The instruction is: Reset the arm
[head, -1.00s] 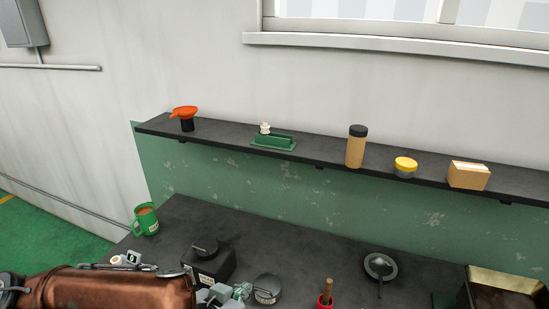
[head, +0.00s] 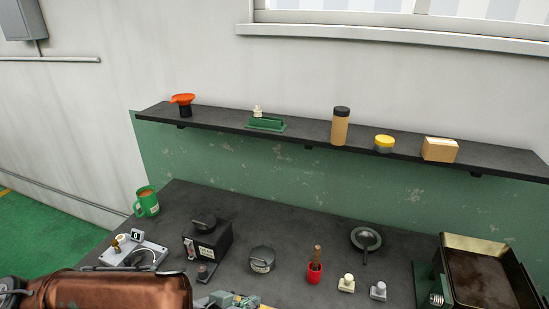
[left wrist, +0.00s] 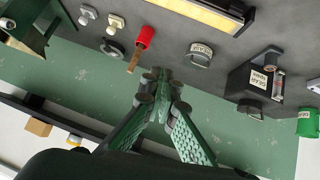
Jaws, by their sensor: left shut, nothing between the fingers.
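My left arm comes in from the lower left of the head view, with its copper-coloured link low in the picture. My left gripper (head: 235,300) shows only partly at the bottom edge of the head view. In the left wrist view the green-padded fingers of the left gripper (left wrist: 160,82) meet at their tips, shut and empty. They touch nothing that I can see. My right gripper is in neither view.
A shelf (head: 220,121) with several items runs above.

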